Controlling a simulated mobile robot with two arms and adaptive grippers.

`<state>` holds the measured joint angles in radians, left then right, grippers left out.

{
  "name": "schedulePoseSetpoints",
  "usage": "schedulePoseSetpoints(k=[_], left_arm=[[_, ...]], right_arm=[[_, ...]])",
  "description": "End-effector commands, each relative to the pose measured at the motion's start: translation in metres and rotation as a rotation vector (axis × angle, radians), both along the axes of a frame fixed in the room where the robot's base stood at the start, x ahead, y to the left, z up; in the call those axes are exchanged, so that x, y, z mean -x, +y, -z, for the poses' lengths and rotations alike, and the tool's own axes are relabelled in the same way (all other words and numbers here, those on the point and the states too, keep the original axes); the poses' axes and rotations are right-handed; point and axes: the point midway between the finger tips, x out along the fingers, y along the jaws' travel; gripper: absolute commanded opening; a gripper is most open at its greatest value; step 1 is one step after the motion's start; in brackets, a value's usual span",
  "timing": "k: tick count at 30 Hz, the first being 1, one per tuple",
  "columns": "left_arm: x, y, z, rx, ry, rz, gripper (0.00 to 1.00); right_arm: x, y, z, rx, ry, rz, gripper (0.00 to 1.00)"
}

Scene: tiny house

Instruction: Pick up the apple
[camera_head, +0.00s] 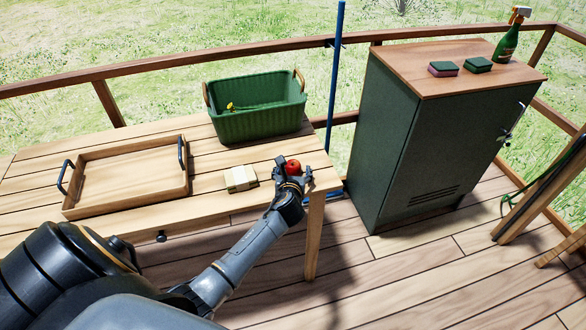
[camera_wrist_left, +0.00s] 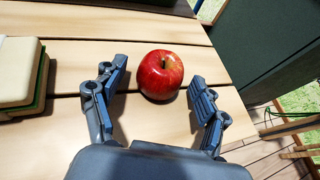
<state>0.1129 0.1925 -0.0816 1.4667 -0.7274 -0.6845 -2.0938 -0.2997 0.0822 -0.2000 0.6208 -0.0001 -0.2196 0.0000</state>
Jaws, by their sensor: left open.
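The red apple (camera_head: 293,167) rests on the wooden table (camera_head: 215,160), near its right end. It also shows in the left wrist view (camera_wrist_left: 160,74), stem up. My left gripper (camera_head: 293,172) reaches in over the table's front edge and is open. In the left wrist view, its fingers (camera_wrist_left: 158,85) stand to either side of the apple's near part, with visible gaps, and nothing is held. My right gripper is not in view.
A pale block-like object (camera_head: 240,178) lies left of the apple. A wooden tray (camera_head: 125,208) sits farther left, and a green basket (camera_head: 262,122) stands behind the apple. A dark green cabinet (camera_head: 400,150) stands to the right, past a gap.

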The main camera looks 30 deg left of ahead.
Motion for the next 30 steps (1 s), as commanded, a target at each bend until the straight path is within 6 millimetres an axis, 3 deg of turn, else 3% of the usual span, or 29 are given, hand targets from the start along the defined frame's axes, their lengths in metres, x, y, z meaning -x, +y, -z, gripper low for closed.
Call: schedulePoseSetpoints(k=[2, 11, 23, 28, 30], left_arm=[[0.0, 0.0, 0.0, 0.0, 0.0, 0.0, 0.73], [0.0, 0.0, 0.0, 0.0, 0.0, 0.0, 0.15], [0.0, 0.0, -0.008, -0.001, -0.002, -0.001, 0.14], [-0.001, 0.001, -0.035, -0.005, -0.005, 0.001, 0.14], [0.011, 0.005, -0.048, -0.005, -0.003, -0.001, 0.14]], right_arm=[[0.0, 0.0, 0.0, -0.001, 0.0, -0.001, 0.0], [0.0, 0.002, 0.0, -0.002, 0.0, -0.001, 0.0], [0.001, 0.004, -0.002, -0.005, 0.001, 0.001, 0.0], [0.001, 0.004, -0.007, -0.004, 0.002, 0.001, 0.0], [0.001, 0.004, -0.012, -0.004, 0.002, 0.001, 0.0]])
